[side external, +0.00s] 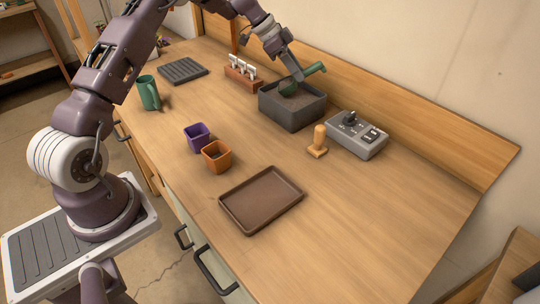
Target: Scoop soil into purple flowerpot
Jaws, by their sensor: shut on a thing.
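My gripper (296,77) is shut on a green scoop (314,70), at the top of the grey soil box (291,116). The scoop is tilted, with its handle up to the right and its bowl low over the soil (300,101). I cannot tell whether the bowl touches the soil or holds any. The purple flowerpot (197,138) stands upright on the bench, left of and nearer than the box. Its inside looks dark, and its contents cannot be made out.
An orange pot (216,157) stands close beside the purple one. A brown tray (262,200), wooden tamper (318,142), grey control box (357,134), green watering can (149,93), label rack (241,77) and dark ribbed tray (183,71) are around. The bench's right side is clear.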

